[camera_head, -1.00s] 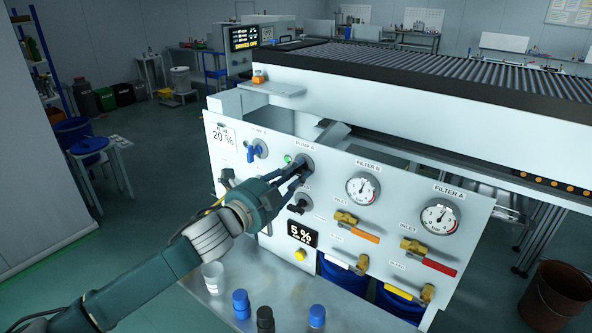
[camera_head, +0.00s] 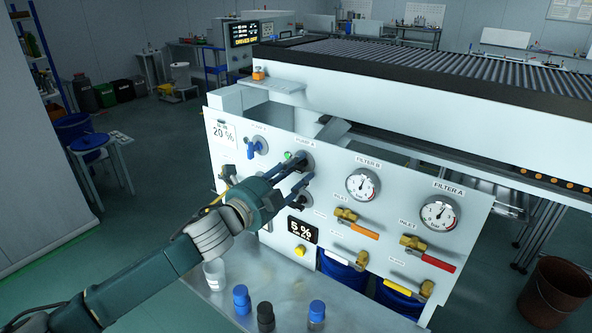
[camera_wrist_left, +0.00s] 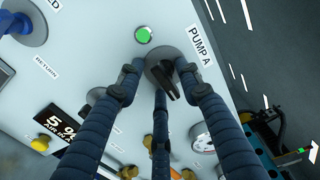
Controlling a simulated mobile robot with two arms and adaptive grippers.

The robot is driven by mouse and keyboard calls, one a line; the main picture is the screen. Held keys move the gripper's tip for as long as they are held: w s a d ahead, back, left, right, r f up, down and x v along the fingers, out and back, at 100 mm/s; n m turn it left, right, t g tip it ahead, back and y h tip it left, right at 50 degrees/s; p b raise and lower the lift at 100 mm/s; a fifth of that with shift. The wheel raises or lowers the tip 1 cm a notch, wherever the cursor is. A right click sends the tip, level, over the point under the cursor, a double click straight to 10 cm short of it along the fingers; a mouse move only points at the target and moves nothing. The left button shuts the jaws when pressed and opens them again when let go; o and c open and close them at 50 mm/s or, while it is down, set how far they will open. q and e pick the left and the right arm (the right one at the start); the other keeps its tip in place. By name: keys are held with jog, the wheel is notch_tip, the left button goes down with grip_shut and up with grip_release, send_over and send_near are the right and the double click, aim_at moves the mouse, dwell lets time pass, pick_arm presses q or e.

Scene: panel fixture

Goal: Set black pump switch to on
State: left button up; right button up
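The black pump switch (camera_head: 306,160) sits on a round grey plate under the PUMP A label on the white panel (camera_head: 400,188). In the left wrist view its black handle (camera_wrist_left: 167,82) lies slantwise on the plate. A green lamp (camera_wrist_left: 143,35) glows beside it and also shows in the head view (camera_head: 288,155). My left gripper (camera_head: 304,173) is open, with three dark blue fingers pointing at the panel. In the left wrist view its fingertips (camera_wrist_left: 160,76) are spread around the switch; I cannot tell whether any touches it. My right gripper is not in view.
A second black knob (camera_head: 301,200) sits just below, partly behind my fingers. Bottles (camera_head: 265,316) and a white cup (camera_head: 214,274) stand on the ledge below.

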pick_arm(q)
jog(key=shift+r, duration=0.1)
jog(key=shift+s+a, duration=0.15)
jog(key=shift+a, duration=0.05)
jog(key=v, duration=1.1)
jog(key=shift+s, duration=0.25)
